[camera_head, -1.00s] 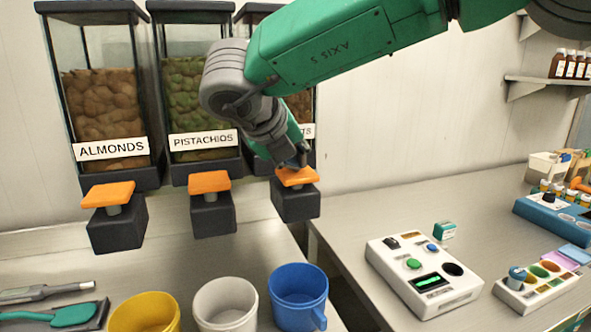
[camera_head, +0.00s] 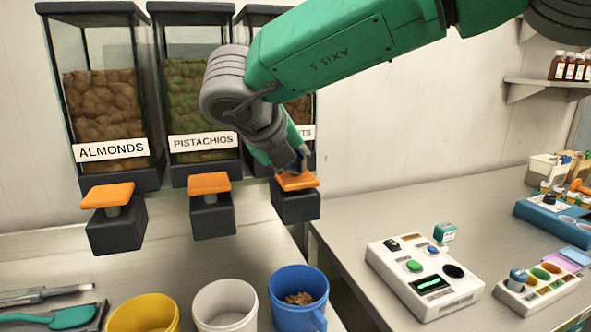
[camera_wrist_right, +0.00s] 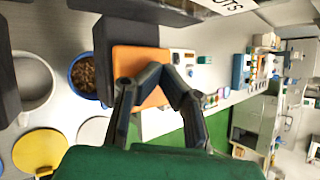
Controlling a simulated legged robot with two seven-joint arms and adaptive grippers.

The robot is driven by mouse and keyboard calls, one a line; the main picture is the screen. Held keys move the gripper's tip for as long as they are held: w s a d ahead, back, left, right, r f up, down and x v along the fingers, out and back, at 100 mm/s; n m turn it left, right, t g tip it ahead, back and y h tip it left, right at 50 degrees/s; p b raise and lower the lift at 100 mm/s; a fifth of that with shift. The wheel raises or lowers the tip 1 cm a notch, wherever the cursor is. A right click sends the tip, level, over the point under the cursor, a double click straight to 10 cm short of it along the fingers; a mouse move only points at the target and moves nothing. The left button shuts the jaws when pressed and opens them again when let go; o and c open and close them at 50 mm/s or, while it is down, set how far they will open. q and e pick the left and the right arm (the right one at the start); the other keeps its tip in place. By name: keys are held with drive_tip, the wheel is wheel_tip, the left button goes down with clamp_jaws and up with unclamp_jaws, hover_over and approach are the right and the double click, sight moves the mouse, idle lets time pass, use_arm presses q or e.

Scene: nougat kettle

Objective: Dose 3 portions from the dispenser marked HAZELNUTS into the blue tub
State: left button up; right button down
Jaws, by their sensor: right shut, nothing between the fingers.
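The third dispenser, its label mostly hidden behind my right arm, shows only "TS" (camera_head: 306,132) in the head view and "UTS" (camera_wrist_right: 226,4) in the wrist view. My right gripper (camera_head: 300,168) is shut and empty, its tips at the dispenser's orange lever plate (camera_head: 298,182), seemingly touching its top. The plate (camera_wrist_right: 133,62) lies behind the fingers (camera_wrist_right: 157,76) in the wrist view. The blue tub (camera_head: 286,322) stands below that dispenser's outlet block (camera_head: 298,206). Brown nuts (camera_head: 299,298) lie in it; they also show in the wrist view (camera_wrist_right: 87,75). My left gripper is out of view.
Dispensers marked ALMONDS (camera_head: 110,149) and PISTACHIOS (camera_head: 203,141) stand left, with orange levers. A white tub (camera_head: 222,320) and a yellow tub (camera_head: 140,315) stand left of the blue one.

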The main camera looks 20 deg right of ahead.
drive_tip(key=shift+r+p, duration=1)
drive_tip(key=shift+r, duration=0.35)
wheel_tip(320, 180, up, 5)
drive_tip(key=p, duration=0.4)
idle(1.8)
